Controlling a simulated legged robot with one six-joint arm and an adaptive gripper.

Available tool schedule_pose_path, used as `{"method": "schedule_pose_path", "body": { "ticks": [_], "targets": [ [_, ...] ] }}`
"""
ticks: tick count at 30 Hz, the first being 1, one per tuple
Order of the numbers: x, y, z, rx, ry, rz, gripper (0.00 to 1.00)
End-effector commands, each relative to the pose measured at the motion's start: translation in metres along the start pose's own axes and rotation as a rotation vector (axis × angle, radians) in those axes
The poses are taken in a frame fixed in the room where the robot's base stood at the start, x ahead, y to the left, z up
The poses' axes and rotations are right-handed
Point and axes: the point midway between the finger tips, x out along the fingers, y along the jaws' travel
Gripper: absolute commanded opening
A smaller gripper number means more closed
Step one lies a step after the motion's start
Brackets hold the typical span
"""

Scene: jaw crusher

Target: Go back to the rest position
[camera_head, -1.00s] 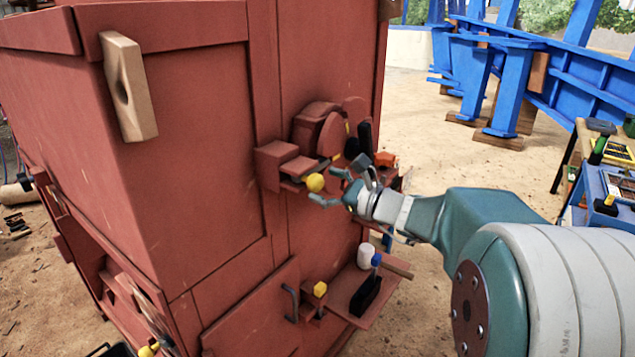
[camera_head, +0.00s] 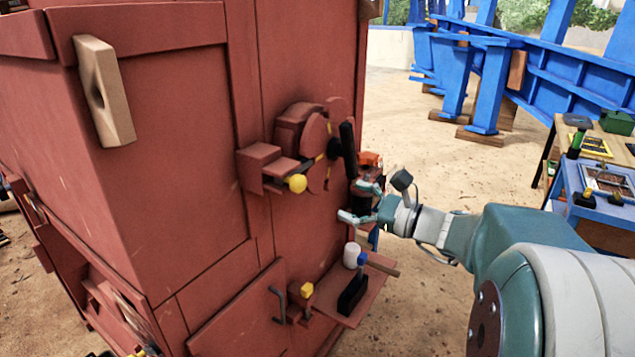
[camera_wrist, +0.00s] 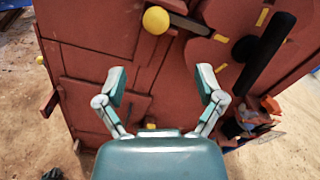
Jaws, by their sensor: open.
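My gripper (camera_head: 362,202) is open and empty in the head view, in front of the red machine (camera_head: 190,150) and to the right of a yellow ball knob (camera_head: 297,183). In the wrist view my gripper (camera_wrist: 162,85) has its two fingers spread wide with nothing between them. The yellow knob (camera_wrist: 156,20) shows there beyond the fingers, near the top edge. A black handle (camera_head: 348,150) on a red round housing is above my gripper; it also shows at the upper right of the wrist view (camera_wrist: 265,50).
Below my gripper a red shelf (camera_head: 372,287) holds a white container (camera_head: 351,255), a blue-headed hammer (camera_head: 380,265) and a black brush-like object (camera_head: 352,294). An orange-and-black item (camera_head: 368,160) is beside the machine. A tool table (camera_head: 590,190) stands at right.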

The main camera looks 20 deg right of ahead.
Motion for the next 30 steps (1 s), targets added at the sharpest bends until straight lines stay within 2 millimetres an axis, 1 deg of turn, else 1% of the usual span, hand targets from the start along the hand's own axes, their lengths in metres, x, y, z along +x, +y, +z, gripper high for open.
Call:
{"method": "schedule_pose_path", "body": {
  "ticks": [4, 5, 6, 8, 9, 11, 12, 14, 15, 18, 21, 25, 27, 30],
  "targets": [
    [0.002, 0.004, 0.001, -0.01, 0.005, 0.012, 0.87],
    [0.003, 0.008, 0.002, -0.022, 0.013, 0.027, 0.87],
    [0.006, 0.018, 0.004, -0.047, 0.027, 0.059, 0.87],
    [0.012, 0.04, 0.007, -0.108, 0.061, 0.134, 0.87],
    [0.015, 0.058, 0.009, -0.163, 0.09, 0.197, 0.87],
    [0.018, 0.088, 0.011, -0.263, 0.137, 0.303, 0.87],
    [0.017, 0.107, 0.012, -0.336, 0.167, 0.376, 0.87],
    [0.014, 0.134, 0.011, -0.446, 0.208, 0.478, 0.87],
    [0.01, 0.15, 0.011, -0.525, 0.233, 0.545, 0.87],
    [-0.003, 0.184, 0.007, -0.729, 0.286, 0.707, 0.87],
    [-0.021, 0.21, 0.002, -0.946, 0.33, 0.86, 0.87],
    [-0.046, 0.23, -0.004, -1.246, 0.372, 1.041, 0.87],
    [-0.06, 0.235, -0.007, -1.415, 0.389, 1.131, 0.87],
    [-0.076, 0.237, -0.009, -1.654, 0.406, 1.244, 0.87]
  ]
}}
